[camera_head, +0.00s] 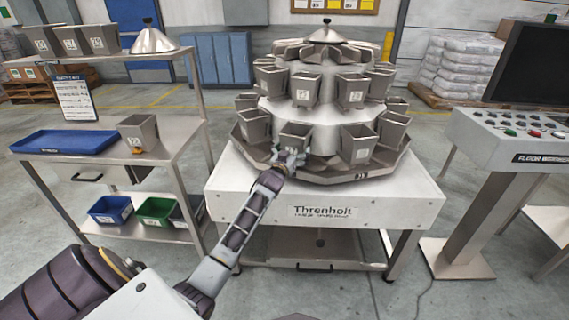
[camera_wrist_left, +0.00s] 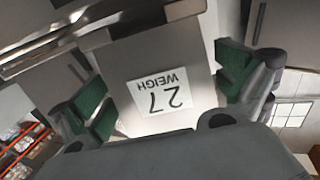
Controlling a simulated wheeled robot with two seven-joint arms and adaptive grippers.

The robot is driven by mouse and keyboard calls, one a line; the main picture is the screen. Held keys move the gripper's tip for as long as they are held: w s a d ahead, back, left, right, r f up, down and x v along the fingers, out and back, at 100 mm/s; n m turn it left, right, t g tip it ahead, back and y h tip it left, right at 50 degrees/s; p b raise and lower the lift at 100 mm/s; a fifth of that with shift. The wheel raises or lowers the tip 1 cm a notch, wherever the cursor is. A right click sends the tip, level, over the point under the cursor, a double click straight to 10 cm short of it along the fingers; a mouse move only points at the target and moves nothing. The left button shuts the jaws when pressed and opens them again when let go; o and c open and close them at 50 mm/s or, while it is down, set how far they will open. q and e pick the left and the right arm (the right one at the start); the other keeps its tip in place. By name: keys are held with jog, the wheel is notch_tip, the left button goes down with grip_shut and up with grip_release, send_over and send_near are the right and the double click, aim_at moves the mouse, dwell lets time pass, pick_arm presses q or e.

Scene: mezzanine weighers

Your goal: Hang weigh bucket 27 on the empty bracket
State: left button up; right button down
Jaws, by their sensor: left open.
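Weigh bucket 27 (camera_wrist_left: 135,65) is a grey metal bucket with a white label, upside down in the left wrist view. In the head view it sits at the front of the weigher's lower row (camera_head: 295,134). My left gripper (camera_head: 289,158) is at its front; in the wrist view the green-padded fingers (camera_wrist_left: 165,95) are open on either side of the bucket. The weigher (camera_head: 312,117) is a round tiered machine with several hung buckets. The bracket behind bucket 27 is hidden, so I cannot tell how it is seated.
A steel bench (camera_head: 175,147) at left carries a blue tray (camera_head: 65,142) and another bucket (camera_head: 138,132). Several buckets and a cone lid (camera_head: 154,41) stand on its upper shelf. A control console (camera_head: 500,135) stands at right. Floor between them is clear.

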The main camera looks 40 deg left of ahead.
pick_arm(q)
jog(key=v, duration=1)
dwell(0.3)
jog(key=shift+a, duration=0.1)
dwell(0.6)
jog(key=s+d+f+m+g+h, duration=0.1)
jog(key=s+d+f+g, duration=0.15)
jog(key=f, duration=0.45)
jog(key=s+d+f+m+g, duration=0.1)
jog(key=s+d+f+g, duration=0.2)
jog(key=f, duration=0.4)
jog(key=s+d+f+m+g+h, duration=0.1)
jog(key=s+d+f+g, duration=0.1)
jog(key=f+g, duration=0.35)
jog(key=s+d+f+g+h, duration=0.1)
jog(key=s+d+f, duration=0.4)
jog(key=s+f, duration=0.2)
jog(key=s+d+f+m+g+h+p, duration=0.1)
jog(key=s+d+f+g, duration=0.1)
jog(key=s+d+f, duration=0.4)
jog(key=s+d+f+m+g+h, duration=0.1)
jog(key=s+d+f, duration=0.5)
jog(key=s, duration=0.7)
notch_tip(320, 180, down, 3)
jog(key=shift+s+r+g, duration=0.1)
jog(key=shift+s+g, duration=0.15)
jog(key=shift+g, duration=0.15)
pick_arm(e)
jog(key=shift+s+r, duration=0.15)
jog(key=shift+r, duration=0.55)
